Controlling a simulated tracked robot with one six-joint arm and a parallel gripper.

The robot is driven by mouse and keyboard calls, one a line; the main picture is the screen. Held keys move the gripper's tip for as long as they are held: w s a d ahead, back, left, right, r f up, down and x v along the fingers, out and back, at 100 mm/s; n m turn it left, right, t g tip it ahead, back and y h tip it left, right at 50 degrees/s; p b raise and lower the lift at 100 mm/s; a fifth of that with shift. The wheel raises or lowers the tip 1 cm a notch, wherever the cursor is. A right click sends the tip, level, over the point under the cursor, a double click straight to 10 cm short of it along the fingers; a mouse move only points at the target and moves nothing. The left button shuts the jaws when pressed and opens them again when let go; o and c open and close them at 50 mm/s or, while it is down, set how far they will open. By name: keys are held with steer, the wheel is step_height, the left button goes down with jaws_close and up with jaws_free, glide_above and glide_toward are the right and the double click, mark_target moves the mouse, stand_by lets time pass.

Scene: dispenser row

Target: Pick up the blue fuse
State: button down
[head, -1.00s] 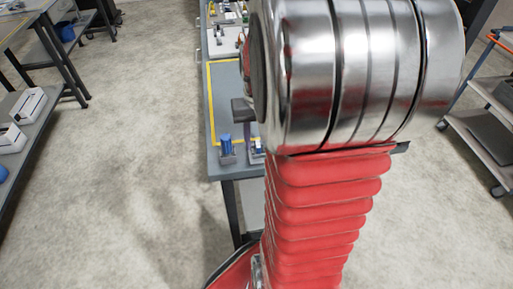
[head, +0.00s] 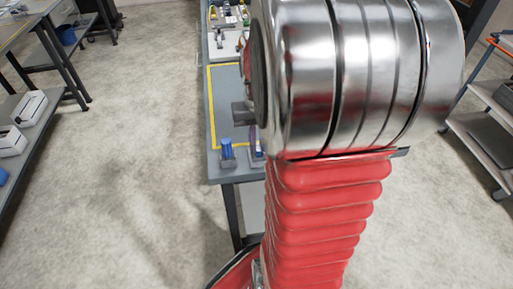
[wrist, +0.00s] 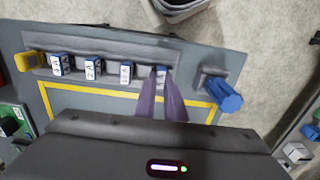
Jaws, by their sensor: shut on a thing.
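A row of small blue blocks with white labelled faces sits in a grey dispenser rail (wrist: 110,49) in the wrist view. The blue fuse (wrist: 161,73) at the right end of the row lies between the purple fingertips of my gripper (wrist: 161,76). My gripper is shut on it, and the fingers hide part of its sides. It still appears at its place in the rail; I cannot tell whether it is lifted. In the head view the fuse (head: 259,148) shows small beside my arm, which hides most of the row.
A blue cylinder (wrist: 226,95) stands in a grey holder just right of the row; it also shows in the head view (head: 226,146). A yellow piece (wrist: 29,61) is at the row's left end. A grey bin (wrist: 178,8) lies beyond the table edge. Yellow tape marks the tabletop.

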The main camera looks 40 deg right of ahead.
step_height(320, 180, up, 10)
stand_by(0.6)
steer(key=shift+r, duration=1.05)
stand_by(1.5)
step_height(320, 180, up, 3)
steer(key=shift+f, duration=0.1)
stand_by(0.5)
